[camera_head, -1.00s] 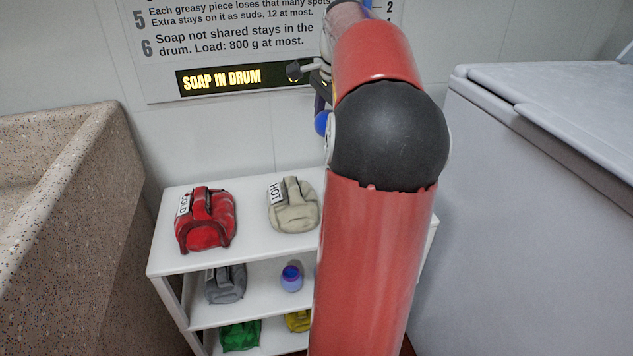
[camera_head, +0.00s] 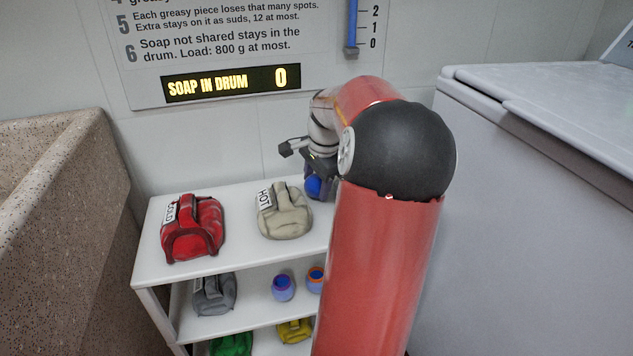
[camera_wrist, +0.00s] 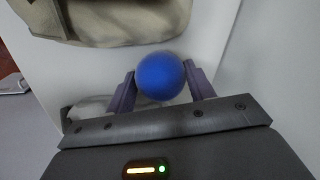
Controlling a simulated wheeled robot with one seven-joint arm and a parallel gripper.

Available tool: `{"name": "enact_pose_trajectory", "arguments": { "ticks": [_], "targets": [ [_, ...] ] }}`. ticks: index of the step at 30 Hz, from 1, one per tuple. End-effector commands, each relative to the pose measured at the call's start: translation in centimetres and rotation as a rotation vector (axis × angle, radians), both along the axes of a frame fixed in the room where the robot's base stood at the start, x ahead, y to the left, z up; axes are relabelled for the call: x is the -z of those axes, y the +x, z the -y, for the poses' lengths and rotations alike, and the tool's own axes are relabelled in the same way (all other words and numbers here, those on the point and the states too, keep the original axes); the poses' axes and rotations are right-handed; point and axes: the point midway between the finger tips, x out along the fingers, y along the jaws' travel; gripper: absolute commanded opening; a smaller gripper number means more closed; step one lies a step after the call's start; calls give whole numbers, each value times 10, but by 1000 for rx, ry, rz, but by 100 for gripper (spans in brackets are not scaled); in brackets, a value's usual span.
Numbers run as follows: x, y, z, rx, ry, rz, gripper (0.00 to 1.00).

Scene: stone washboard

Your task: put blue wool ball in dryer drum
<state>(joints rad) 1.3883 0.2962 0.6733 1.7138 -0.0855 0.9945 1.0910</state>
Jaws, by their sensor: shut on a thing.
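The blue wool ball (camera_wrist: 160,76) sits between the two fingers of my gripper (camera_wrist: 162,88) in the wrist view, with a finger against each side. In the head view the ball (camera_head: 313,187) shows in my gripper (camera_head: 316,184), close to the right of the beige HOT bag at the shelf's top. I cannot tell whether the ball touches the shelf. My arm hides part of the gripper and the right side of the shelf. No dryer drum opening is in view.
A white shelf (camera_head: 160,268) holds a red COLD bag (camera_head: 192,228) and the beige HOT bag (camera_head: 285,212). Lower tiers hold a grey bag (camera_head: 214,294) and small jars (camera_head: 283,288). A speckled stone basin (camera_head: 70,190) stands left, a large pale appliance (camera_head: 520,200) right.

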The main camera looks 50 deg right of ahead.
Motion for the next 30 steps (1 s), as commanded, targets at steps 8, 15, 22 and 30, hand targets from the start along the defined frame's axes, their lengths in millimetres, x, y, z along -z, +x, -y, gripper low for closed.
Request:
{"name": "enact_pose_trajectory", "arguments": {
  "ticks": [8,15,22,30],
  "targets": [
    [3,0,0,-1,0,0,31],
    [2,0,0,0,0,0,75],
    [0,0,0,0,0,0,75],
    [-39,-7,-2,1,-4,2,75]
  ]
}}
